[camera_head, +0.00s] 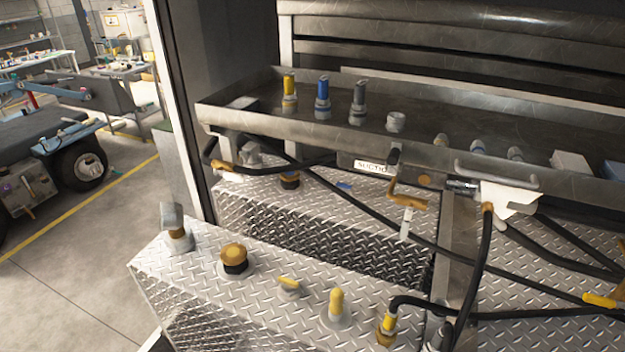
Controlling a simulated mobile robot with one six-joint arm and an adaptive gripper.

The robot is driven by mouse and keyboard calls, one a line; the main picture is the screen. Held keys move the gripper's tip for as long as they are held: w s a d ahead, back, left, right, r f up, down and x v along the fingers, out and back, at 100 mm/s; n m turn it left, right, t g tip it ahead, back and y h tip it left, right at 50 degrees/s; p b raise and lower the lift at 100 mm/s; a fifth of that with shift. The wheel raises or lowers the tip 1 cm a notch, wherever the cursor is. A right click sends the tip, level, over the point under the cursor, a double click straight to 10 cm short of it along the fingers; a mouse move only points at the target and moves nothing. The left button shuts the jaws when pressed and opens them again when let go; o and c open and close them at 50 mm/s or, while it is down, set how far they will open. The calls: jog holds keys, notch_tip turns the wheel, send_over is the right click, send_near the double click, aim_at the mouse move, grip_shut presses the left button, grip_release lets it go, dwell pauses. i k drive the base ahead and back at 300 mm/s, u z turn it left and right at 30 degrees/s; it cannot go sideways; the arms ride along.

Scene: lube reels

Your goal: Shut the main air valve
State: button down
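No part carries a readable main air valve label, so I cannot tell for certain which one it is. An orange-brown bent handle (407,197) hangs below the tray's front edge, by a label that reads like "SUCTIO". A short yellow lever (289,282) sits on a low fitting on the front diamond-plate box. A yellow-capped fitting (337,305) stands to its right. Another yellow handle (599,300) lies by hoses at the far right. My gripper is not in view.
A steel tray (255,118) holds upright nozzles with yellow, blue and grey tops. Black hoses (478,270) cross in front of it. The diamond-plate box (190,285) carries a brown cap (234,256). Open floor (75,280) lies left, with a wheeled vehicle (80,165) beyond.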

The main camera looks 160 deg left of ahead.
aim_at(227, 174)
jog(key=u, duration=1.8)
jog(key=i, duration=0.15)
jog(key=u, duration=3.5)
